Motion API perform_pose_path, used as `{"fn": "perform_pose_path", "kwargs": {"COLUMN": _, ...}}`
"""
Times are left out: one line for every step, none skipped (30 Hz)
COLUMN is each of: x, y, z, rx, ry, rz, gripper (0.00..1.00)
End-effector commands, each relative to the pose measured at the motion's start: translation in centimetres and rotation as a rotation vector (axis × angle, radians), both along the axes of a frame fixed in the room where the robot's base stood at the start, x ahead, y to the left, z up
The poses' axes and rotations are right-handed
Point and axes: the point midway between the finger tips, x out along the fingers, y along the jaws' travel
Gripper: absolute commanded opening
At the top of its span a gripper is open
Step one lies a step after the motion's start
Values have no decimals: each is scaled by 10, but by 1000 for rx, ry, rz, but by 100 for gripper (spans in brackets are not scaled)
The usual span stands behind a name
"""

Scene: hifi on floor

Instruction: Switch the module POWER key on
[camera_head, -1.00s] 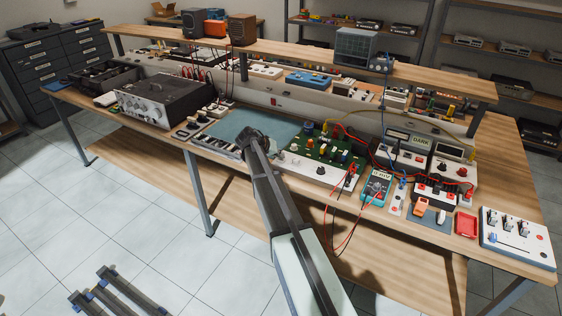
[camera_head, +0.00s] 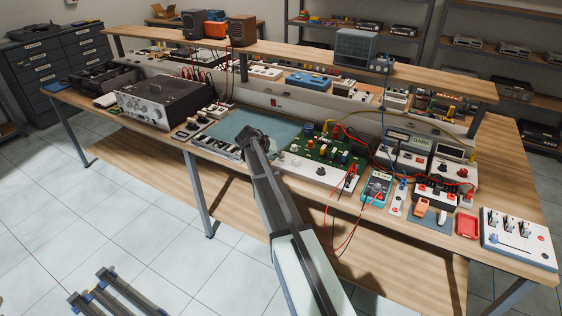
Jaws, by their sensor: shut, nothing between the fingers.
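My gripper (camera_head: 251,138) is at the far end of my arm, over the front part of the workbench. It is shut with nothing between its fingers, and appears small and dark. Just left of it, a low module with a row of keys (camera_head: 217,146) lies at the front edge of a blue-green mat (camera_head: 263,121). My gripper is over or beside the right end of this module; I cannot tell whether it touches it. No POWER label can be read at this size, so I cannot tell which key it is or its position. My arm hides part of the module's surroundings.
Right of my gripper are a green circuit board (camera_head: 325,150), a white panel (camera_head: 318,171), a multimeter (camera_head: 376,187) with red leads, and a switch box (camera_head: 517,238). A dark amplifier-like unit (camera_head: 160,97) stands left. A raised shelf (camera_head: 290,56) runs along the back.

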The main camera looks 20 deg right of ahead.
Motion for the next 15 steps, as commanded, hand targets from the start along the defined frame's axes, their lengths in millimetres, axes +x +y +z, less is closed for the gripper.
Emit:
{"fn": "perform_pose_path", "kwargs": {"x": 0, "y": 0, "z": 0, "rx": 0, "ry": 0, "rz": 0, "gripper": 0}}
{"fn": "perform_pose_path", "kwargs": {"x": 0, "y": 0, "z": 0, "rx": 0, "ry": 0, "rz": 0, "gripper": 0}}
{"fn": "perform_pose_path", "kwargs": {"x": 0, "y": 0, "z": 1, "rx": 0, "ry": 0, "rz": 0, "gripper": 0}}
{"fn": "perform_pose_path", "kwargs": {"x": 0, "y": 0, "z": 2, "rx": -1, "ry": -1, "rz": 1, "gripper": 0}}
{"fn": "perform_pose_path", "kwargs": {"x": 0, "y": 0, "z": 4, "rx": -1, "ry": -1, "rz": 1, "gripper": 0}}
{"fn": "perform_pose_path", "kwargs": {"x": 0, "y": 0, "z": 6, "rx": 0, "ry": -1, "rz": 0, "gripper": 0}}
{"fn": "perform_pose_path", "kwargs": {"x": 0, "y": 0, "z": 8, "rx": 0, "ry": -1, "rz": 0, "gripper": 0}}
{"fn": "perform_pose_path", "kwargs": {"x": 0, "y": 0, "z": 10, "rx": 0, "ry": -1, "rz": 0, "gripper": 0}}
{"fn": "perform_pose_path", "kwargs": {"x": 0, "y": 0, "z": 14, "rx": 0, "ry": -1, "rz": 0, "gripper": 0}}
{"fn": "perform_pose_path", "kwargs": {"x": 0, "y": 0, "z": 17, "rx": 0, "ry": -1, "rz": 0, "gripper": 0}}
{"fn": "perform_pose_path", "kwargs": {"x": 0, "y": 0, "z": 19, "rx": -1, "ry": -2, "rz": 0, "gripper": 0}}
{"fn": "perform_pose_path", "kwargs": {"x": 0, "y": 0, "z": 23, "rx": -1, "ry": -2, "rz": 0, "gripper": 0}}
{"fn": "perform_pose_path", "kwargs": {"x": 0, "y": 0, "z": 26, "rx": -1, "ry": -2, "rz": 0, "gripper": 0}}
{"fn": "perform_pose_path", "kwargs": {"x": 0, "y": 0, "z": 28, "rx": -1, "ry": -2, "rz": 0, "gripper": 0}}
{"fn": "perform_pose_path", "kwargs": {"x": 0, "y": 0, "z": 32, "rx": 1, "ry": -2, "rz": 0, "gripper": 0}}
